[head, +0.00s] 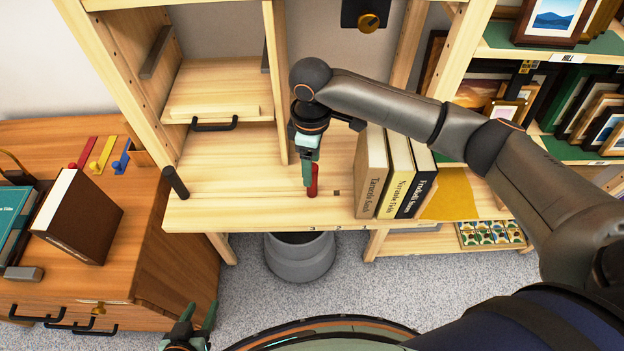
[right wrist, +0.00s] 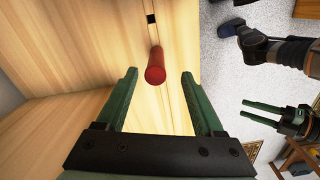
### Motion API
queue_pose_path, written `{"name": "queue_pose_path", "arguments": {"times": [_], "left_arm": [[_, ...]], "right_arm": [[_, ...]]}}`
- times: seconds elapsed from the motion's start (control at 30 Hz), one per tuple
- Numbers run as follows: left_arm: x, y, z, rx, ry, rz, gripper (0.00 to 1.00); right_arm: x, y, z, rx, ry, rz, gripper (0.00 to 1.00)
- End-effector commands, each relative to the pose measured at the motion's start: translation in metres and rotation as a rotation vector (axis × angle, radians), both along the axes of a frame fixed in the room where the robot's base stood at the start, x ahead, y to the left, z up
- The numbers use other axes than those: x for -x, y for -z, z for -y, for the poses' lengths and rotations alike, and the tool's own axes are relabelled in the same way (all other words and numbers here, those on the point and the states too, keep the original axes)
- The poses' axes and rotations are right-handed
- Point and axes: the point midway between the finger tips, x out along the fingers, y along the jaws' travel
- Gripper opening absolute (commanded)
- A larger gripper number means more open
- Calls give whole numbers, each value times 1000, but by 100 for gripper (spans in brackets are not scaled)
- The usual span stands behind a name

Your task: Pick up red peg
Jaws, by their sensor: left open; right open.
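The red peg (head: 314,182) stands at the front of the pale wooden shelf board (head: 240,185), just left of a small dark square hole (head: 336,192). My right gripper (head: 308,172) hangs right above and beside the peg and partly covers it. In the right wrist view, the peg (right wrist: 155,66) lies between and just ahead of the two open fingertips, with a gap on both sides. The jaws are empty. Whether the peg's foot sits in a hole is hidden. My left gripper (head: 197,318) is open and empty, low at the bottom left, away from the shelf.
Three upright books (head: 398,180) stand right of the peg. A wooden upright (head: 276,90) rises close behind my right gripper on the left. A grey bin (head: 300,262) is below the board. Red (head: 83,153), yellow (head: 102,154) and blue (head: 122,161) pieces lie on the left cabinet.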

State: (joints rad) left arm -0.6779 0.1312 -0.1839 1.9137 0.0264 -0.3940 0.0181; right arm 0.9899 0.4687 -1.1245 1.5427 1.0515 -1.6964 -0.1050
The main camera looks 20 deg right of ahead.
Motion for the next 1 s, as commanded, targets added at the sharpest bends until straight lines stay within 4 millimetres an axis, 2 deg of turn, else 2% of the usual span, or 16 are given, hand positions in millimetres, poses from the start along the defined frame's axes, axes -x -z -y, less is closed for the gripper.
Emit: {"name": "queue_pose_path", "arguments": {"times": [0.4, 0.67, 1.0], "left_arm": [[0, -1, 0, 0, 0, 0, 50], [0, -1, 0, 0, 0, 0, 50], [0, -1, 0, 1, -1, 0, 50]], "right_arm": [[-5, 50, 3, -1, 0, 1, 69], [-5, 53, 3, -1, -1, 3, 69], [-5, 53, 3, -1, -1, 3, 33]]}}
